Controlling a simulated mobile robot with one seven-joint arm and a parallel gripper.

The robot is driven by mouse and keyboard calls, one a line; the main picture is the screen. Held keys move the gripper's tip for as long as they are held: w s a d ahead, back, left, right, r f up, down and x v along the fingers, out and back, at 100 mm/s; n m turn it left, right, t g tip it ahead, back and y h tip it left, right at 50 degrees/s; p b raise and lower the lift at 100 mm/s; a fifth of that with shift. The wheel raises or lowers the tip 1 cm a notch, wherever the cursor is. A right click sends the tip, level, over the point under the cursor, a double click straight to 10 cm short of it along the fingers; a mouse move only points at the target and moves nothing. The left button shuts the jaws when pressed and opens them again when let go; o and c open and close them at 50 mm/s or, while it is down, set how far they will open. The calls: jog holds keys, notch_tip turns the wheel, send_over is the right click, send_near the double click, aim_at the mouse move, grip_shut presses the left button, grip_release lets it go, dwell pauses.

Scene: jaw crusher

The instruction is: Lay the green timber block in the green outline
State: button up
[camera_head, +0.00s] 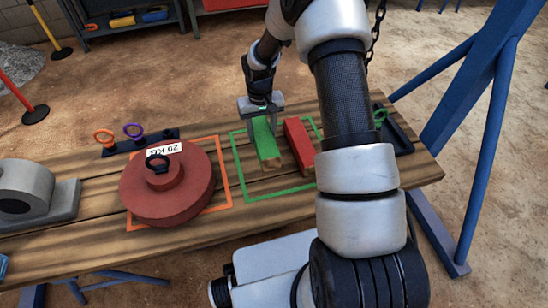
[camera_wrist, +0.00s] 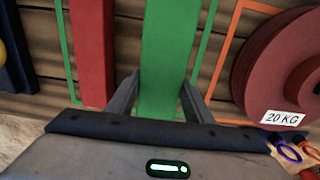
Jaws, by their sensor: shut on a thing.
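The green timber block (camera_head: 264,138) is a long bar inside the green outline (camera_head: 237,165) on the wooden bench, running from back to front. It fills the middle of the wrist view (camera_wrist: 168,50). My gripper (camera_head: 262,108) is at its far end, with a finger on each side of it in the wrist view (camera_wrist: 160,95). The jaws are shut on the block. Whether its underside touches the bench cannot be told. The outline also shows in the wrist view (camera_wrist: 201,38), on both sides of the block.
A red block (camera_head: 299,143) lies just right of the green one, within the outline. A red 20 KG weight (camera_head: 165,190) sits in the orange outline (camera_head: 220,167) to the left. Coloured rings (camera_head: 133,131) stand behind it. A blue frame (camera_head: 485,100) rises at the right.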

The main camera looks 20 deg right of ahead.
notch_tip(320, 180, down, 8)
jog(key=shift+f+b, duration=0.1)
jog(key=shift+b, duration=0.7)
jog(key=shift+f, duration=0.1)
jog(key=shift+f, duration=0.15)
jog(key=o, duration=1.4)
